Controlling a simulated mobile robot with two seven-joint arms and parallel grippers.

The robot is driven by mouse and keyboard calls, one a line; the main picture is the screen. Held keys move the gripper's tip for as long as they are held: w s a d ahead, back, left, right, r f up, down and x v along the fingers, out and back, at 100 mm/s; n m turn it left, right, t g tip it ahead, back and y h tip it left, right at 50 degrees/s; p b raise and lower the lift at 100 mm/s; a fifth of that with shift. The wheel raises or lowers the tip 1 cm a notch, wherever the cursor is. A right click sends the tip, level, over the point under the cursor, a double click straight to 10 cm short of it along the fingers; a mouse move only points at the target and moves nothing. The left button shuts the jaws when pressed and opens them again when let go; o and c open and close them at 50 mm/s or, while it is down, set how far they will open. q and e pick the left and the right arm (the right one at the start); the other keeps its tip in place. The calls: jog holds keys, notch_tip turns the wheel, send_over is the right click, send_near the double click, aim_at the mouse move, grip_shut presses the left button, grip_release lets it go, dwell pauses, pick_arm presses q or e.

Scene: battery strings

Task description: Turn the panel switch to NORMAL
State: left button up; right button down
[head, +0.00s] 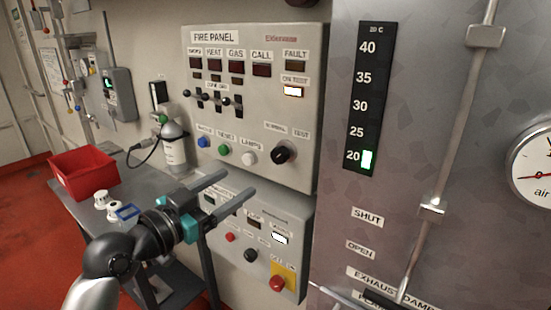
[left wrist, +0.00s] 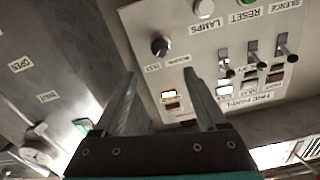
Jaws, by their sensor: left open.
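The fire panel (head: 254,105) is a beige box on the wall. Its panel switch is a black rotary knob (head: 283,152) at the lower right, with a NORMAL label above left and a TEST label above right. Which label it points at is hard to tell. The ON TEST lamp (head: 293,91) is lit. My left gripper (head: 237,183) is open and empty, below and left of the knob, pointing toward the panel. In the left wrist view, the upside-down picture shows the knob (left wrist: 159,46) beyond the open fingers (left wrist: 160,80), apart from them.
Blue, green and white buttons sit left of the knob, toggle switches (head: 218,102) above them. A lower panel (head: 258,225) has a red button (head: 277,283) on yellow. A metal cabinet (head: 430,130) stands right. A table with a red bin (head: 84,172) is left.

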aim_at(276, 158)
pick_arm(q)
jog(key=p+x, duration=0.1)
jog(key=x, duration=1.3)
jog(key=shift+f, duration=0.1)
jog(key=shift+c, duration=0.3)
grip_shut()
